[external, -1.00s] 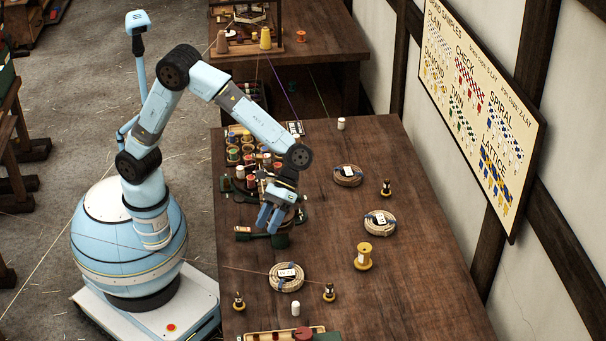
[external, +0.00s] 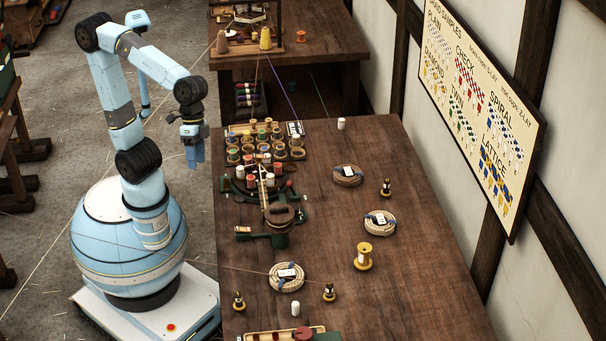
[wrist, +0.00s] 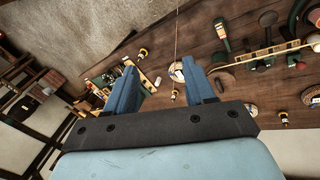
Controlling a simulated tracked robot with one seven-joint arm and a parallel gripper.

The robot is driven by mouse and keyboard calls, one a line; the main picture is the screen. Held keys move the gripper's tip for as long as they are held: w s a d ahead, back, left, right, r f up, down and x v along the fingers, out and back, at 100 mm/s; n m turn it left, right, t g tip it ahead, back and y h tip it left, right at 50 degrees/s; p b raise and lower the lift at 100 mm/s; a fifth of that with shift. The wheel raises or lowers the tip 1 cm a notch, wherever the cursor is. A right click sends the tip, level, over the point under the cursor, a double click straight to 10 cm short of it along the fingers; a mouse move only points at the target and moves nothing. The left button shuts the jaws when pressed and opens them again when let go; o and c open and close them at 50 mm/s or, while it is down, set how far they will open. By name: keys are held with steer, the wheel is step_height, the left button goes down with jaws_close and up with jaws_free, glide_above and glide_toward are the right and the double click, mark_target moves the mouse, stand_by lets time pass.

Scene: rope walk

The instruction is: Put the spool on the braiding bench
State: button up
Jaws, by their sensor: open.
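A yellow spool (external: 363,256) stands upright on the long brown table (external: 330,200), right of its middle. A second bench (external: 345,62) behind it bears a dark frame, cones and coloured threads; I cannot tell for sure which of the two is the braiding bench. My gripper (external: 194,160) is open and empty, pointing down just off the long table's left edge, well away from the yellow spool. In the wrist view my gripper (wrist: 162,72) shows two blue fingers apart with nothing between them. I cannot make out the yellow spool there.
A green hand-cranked machine (external: 275,217) and a rack of coloured reels (external: 265,142) line the left edge of the long table. Rope coils (external: 380,222) and small dark bobbins (external: 386,187) stand around the spool. The far bench has bare wood at its right end.

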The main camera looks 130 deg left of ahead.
steer(key=s+a+m+t+y, duration=0.2)
steer(key=s+m+t+y, duration=0.1)
steer(key=s, duration=0.8)
steer(key=shift+s+f+m, duration=0.3)
steer(key=shift+f+m, duration=0.05)
steer(key=shift+m, duration=0.35)
